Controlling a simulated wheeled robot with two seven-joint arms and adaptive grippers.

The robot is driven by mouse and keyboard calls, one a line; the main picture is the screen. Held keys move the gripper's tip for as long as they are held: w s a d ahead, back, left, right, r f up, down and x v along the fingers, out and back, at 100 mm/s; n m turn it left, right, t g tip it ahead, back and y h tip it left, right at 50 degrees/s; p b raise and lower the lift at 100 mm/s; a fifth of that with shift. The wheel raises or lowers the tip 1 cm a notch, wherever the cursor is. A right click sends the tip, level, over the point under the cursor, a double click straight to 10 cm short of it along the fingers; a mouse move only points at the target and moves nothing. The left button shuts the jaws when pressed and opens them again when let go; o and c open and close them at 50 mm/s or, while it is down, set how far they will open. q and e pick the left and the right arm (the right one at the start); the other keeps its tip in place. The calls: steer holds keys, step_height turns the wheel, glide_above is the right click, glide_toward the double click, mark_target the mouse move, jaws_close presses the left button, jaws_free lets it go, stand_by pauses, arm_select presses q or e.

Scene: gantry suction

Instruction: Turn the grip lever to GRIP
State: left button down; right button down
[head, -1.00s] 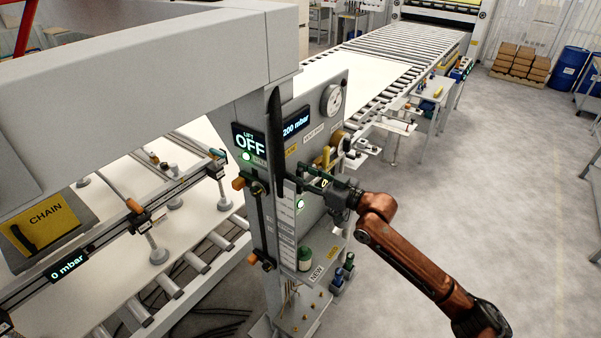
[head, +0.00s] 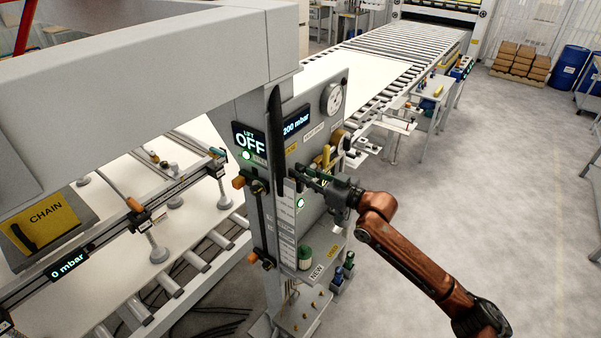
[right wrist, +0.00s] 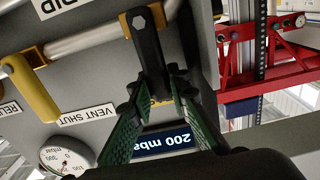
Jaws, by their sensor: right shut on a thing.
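The grip lever (right wrist: 150,45) is a black handle on a silver pipe fitting in the right wrist view, which looks upside down. My right gripper (right wrist: 157,88) has its green-padded fingers on both sides of the lever's free end and is shut on it. A partly cut-off label, apparently GRIP (right wrist: 58,6), lies by the pipe. In the head view my right gripper (head: 308,181) is at the front of the grey control panel (head: 322,122), and the lever is hard to make out there. My left gripper is not in view.
A yellow handle (right wrist: 34,88) sits beside the lever, near a VENT SHUT label (right wrist: 86,115). A 200 mbar display (head: 296,122) and a round gauge (head: 332,98) are on the panel. A dark upright bar (head: 276,135) stands close left.

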steer(key=shift+w+d, duration=0.1)
steer(key=m, duration=0.1)
steer(key=w+d+m, duration=0.1)
steer(key=m, duration=0.1)
steer(key=shift+w+f+m, duration=0.15)
steer(key=shift+w+m, duration=0.1)
steer(key=shift+m, duration=0.05)
steer(key=shift+w+d+f+m, duration=0.25)
steer(key=shift+w+d+m, duration=0.1)
steer(key=shift+m, duration=0.5)
steer(key=shift+w+d+f+m, duration=0.2)
steer(key=shift+w+m, duration=0.15)
steer(key=shift+m, duration=0.5)
steer(key=c, duration=1.8)
jaws_free()
steer(key=v, duration=1.2)
